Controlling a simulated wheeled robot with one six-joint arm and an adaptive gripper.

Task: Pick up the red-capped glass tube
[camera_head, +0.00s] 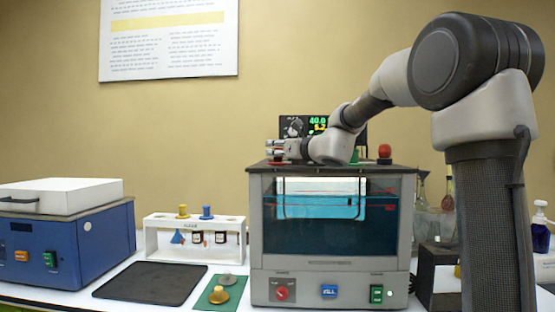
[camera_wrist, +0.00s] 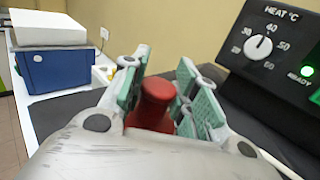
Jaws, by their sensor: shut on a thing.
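My gripper (camera_head: 272,149) is above the left part of the water bath's top in the head view. In the wrist view, its green-padded fingers (camera_wrist: 160,88) are closed on a red cap (camera_wrist: 157,92), which sits between them. The cap is the visible part of the red-capped glass tube; its glass body is hidden behind my gripper. In the head view, a little red shows just under the fingertips. Another red cap or knob (camera_head: 384,151) stands on the right of the bath's top.
The water bath (camera_head: 258,225) holds blue liquid behind a clear front. A heat control panel (camera_head: 294,127) stands behind it. To the left are a white rack (camera_head: 150,240) with small bottles, a dark mat (camera_head: 150,281), a green mat (camera_head: 205,300) and a blue machine (camera_head: 85,240). Glassware (camera_head: 425,222) stands at right.

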